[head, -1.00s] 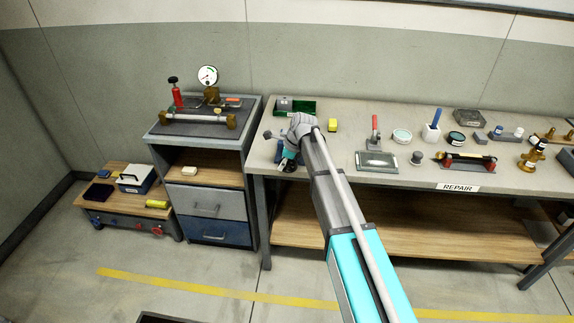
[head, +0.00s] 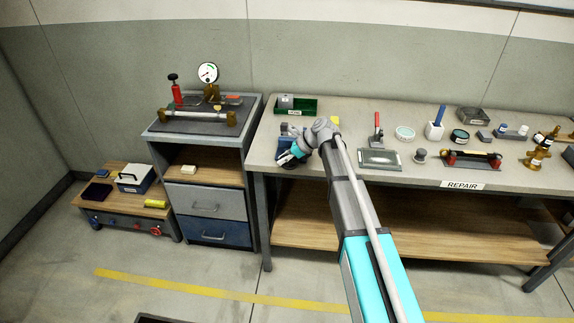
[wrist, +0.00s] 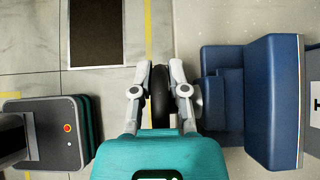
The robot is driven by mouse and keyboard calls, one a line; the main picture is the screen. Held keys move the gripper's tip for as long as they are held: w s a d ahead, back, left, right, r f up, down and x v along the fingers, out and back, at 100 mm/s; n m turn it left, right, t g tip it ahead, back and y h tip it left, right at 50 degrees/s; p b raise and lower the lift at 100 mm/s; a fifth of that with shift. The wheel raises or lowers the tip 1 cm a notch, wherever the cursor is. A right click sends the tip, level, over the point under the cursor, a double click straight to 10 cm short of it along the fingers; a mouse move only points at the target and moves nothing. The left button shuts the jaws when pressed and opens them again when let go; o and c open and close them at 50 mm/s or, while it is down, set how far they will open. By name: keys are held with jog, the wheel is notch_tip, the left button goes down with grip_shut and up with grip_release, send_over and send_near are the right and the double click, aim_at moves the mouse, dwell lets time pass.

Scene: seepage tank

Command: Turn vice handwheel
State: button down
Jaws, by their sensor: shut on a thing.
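The blue vice (wrist: 272,100) is at the right in the wrist view. In the head view it sits at the bench's left end, mostly hidden behind my wrist. Its black handwheel (wrist: 159,92) stands edge-on, left of the vice body. My gripper (wrist: 160,80) has one grey finger on each side of the wheel rim and is shut on it. In the head view my gripper (head: 287,157) is at the bench's front left edge, and the wheel is hard to make out there.
A green bin (head: 308,106) stands behind the vice. The repair bench (head: 345,183) carries several parts to the right, including a flat grey plate (head: 379,158). A cabinet (head: 207,203) with a gauge rig on top stands to the left.

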jog(key=y+b, duration=0.3)
jog(key=shift+s+d+b, duration=0.1)
jog(key=shift+d+b, duration=0.1)
jog(key=shift+b, duration=0.2)
jog(key=y+b, duration=0.3)
jog(key=b, duration=0.2)
jog(key=shift+d+r+y, duration=0.15)
jog(key=shift+d+y, duration=0.2)
jog(key=shift+y, duration=0.05)
jog(key=y+b, duration=0.2)
jog(key=shift+d+r+b, duration=0.15)
jog(key=shift+r+b, duration=0.1)
jog(key=shift+b, duration=0.05)
jog(key=shift+r, duration=0.1)
jog(key=shift+r+y, duration=0.1)
jog(key=shift+y, duration=0.2)
jog(key=c, duration=0.9)
grip_release()
jog(key=shift+d, duration=0.1)
jog(key=shift+r, duration=0.1)
